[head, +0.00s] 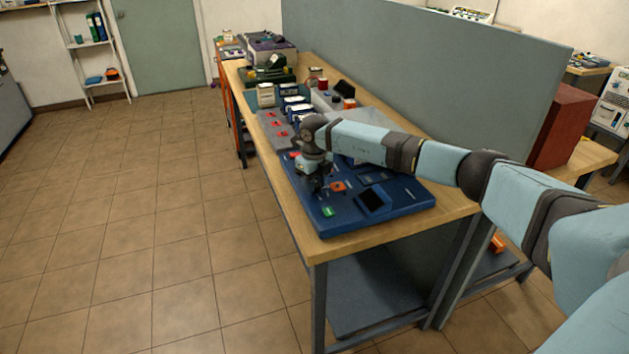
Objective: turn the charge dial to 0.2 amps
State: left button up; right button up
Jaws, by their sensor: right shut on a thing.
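The blue charger unit (405,200) lies flat on the near end of the wooden bench. Its top carries an orange part (338,186), a green part (328,211) and a dark square (371,200). My right gripper (317,188) points down at the left part of this unit. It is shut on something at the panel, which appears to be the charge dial. The fingers hide the dial, so its setting cannot be read. My left gripper is not in view.
A grey tray with red parts (276,124) lies just beyond the blue unit. Boxes and battery-like blocks (292,104) stand farther along the bench (450,203). A grey partition (430,75) runs along its right side. The tiled floor on the left is clear.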

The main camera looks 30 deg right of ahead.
dwell(0.4)
jog(key=o, duration=0.9)
jog(key=shift+r, duration=0.15)
jog(key=shift+r, duration=6.85)
